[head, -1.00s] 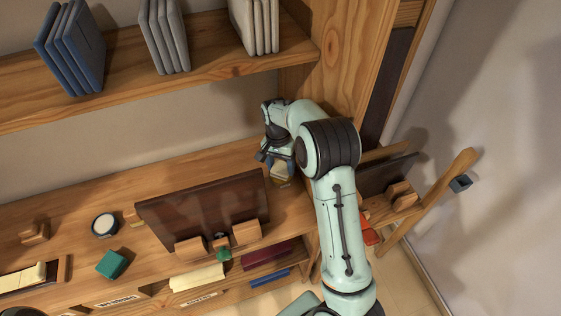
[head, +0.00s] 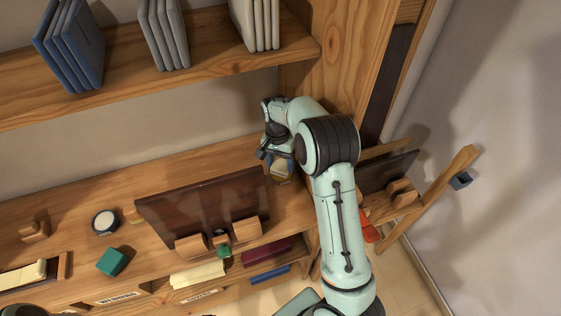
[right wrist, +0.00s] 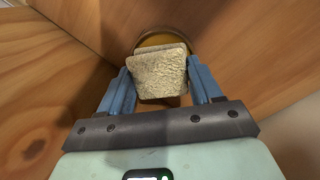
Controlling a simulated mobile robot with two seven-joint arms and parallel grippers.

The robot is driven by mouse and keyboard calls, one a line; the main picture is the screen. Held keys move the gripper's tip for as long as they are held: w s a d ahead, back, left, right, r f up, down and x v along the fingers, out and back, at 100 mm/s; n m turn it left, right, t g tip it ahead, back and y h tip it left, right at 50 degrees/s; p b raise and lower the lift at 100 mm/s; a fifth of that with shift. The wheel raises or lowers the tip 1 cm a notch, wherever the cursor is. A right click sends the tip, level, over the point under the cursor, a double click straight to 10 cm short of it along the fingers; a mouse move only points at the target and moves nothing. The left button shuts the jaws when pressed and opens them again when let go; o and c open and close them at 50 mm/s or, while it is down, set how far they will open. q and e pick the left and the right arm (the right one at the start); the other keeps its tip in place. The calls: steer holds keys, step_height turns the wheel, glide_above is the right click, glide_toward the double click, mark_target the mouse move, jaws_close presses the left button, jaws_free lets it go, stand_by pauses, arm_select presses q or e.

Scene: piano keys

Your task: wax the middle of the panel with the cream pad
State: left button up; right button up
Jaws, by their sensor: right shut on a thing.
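The dark brown glossy panel (head: 205,208) leans on the bench shelf among small wooden blocks, with uneven lighter patches on its face. My right gripper (head: 278,160) is to the right of and behind the panel, by the upright wooden side. In the right wrist view its blue fingers (right wrist: 159,72) are shut on the cream pad (right wrist: 160,80), which is rough and squarish. Just beyond the pad is a round amber-brown container (right wrist: 160,40), mostly hidden by the pad. I cannot tell whether the pad touches it. My left gripper is not clearly seen.
A round dark tin with a white top (head: 105,222) and a teal block (head: 112,262) stand left of the panel. A small green knob (head: 223,251) is in front of it. Upper shelf (head: 200,70) holds books. A second dark panel (head: 388,172) is at the right.

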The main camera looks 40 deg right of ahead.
mark_target(282, 166)
arm_select(q)
steer(key=shift+s+f, duration=0.1)
steer(key=shift+s, duration=0.05)
arm_select(e)
steer(key=shift+f, duration=0.35)
stand_by(1.0)
steer(key=shift+r+p, duration=0.35)
steer(key=shift+r, duration=0.85)
steer(key=shift+w+r, duration=0.15)
steer(key=shift+r, duration=0.45)
steer(key=shift+s+r, duration=0.2)
steer(key=shift+r, duration=0.85)
arm_select(q)
steer(key=shift+w+r, duration=0.5)
steer(key=shift+w, duration=0.2)
arm_select(e)
steer(key=shift+w+r, duration=0.1)
steer(key=shift+r, duration=0.55)
